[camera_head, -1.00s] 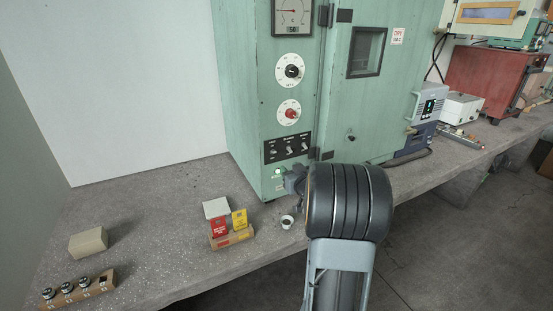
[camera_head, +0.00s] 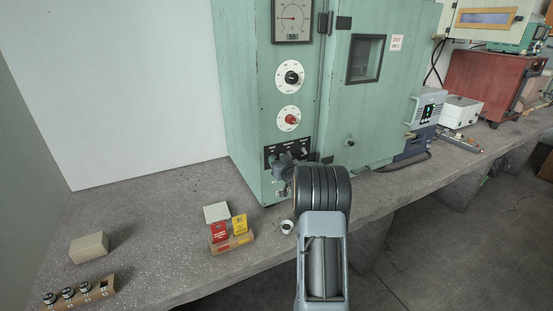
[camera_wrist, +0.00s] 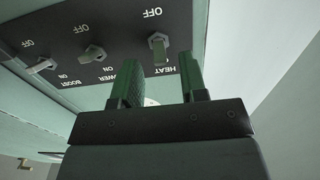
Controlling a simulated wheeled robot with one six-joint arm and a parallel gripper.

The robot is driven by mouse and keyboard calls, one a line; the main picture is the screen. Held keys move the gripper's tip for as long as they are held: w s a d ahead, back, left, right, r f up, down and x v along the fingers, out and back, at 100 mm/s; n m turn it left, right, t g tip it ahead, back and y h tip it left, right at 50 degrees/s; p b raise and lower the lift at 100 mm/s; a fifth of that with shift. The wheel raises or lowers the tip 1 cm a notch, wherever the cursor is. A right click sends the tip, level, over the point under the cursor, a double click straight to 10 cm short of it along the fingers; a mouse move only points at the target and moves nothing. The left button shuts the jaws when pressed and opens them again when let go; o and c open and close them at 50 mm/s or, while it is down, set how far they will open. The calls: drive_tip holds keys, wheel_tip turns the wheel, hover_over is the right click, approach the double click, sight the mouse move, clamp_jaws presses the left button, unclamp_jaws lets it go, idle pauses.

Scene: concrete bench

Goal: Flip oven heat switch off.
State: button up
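The green oven (camera_head: 252,100) carries a black switch panel (camera_head: 270,153) low on its front, partly covered by my gripper (camera_head: 283,163) in the head view. The wrist view shows the heat switch (camera_wrist: 158,44), a short metal toggle between OFF and HEAT labels. The blower switch (camera_wrist: 93,53) and boost switch (camera_wrist: 41,66) are left of it. My gripper (camera_wrist: 160,62) is open, its two green fingers apart with nothing held. The heat switch appears in the gap between the fingertips; contact cannot be told. I cannot tell its exact lever position.
Above the panel are a red-knobbed dial (camera_head: 290,119), a black-knobbed dial (camera_head: 290,77) and a gauge (camera_head: 292,18).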

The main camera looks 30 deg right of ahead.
drive_tip(key=shift+w, duration=0.6)
clamp_jaws()
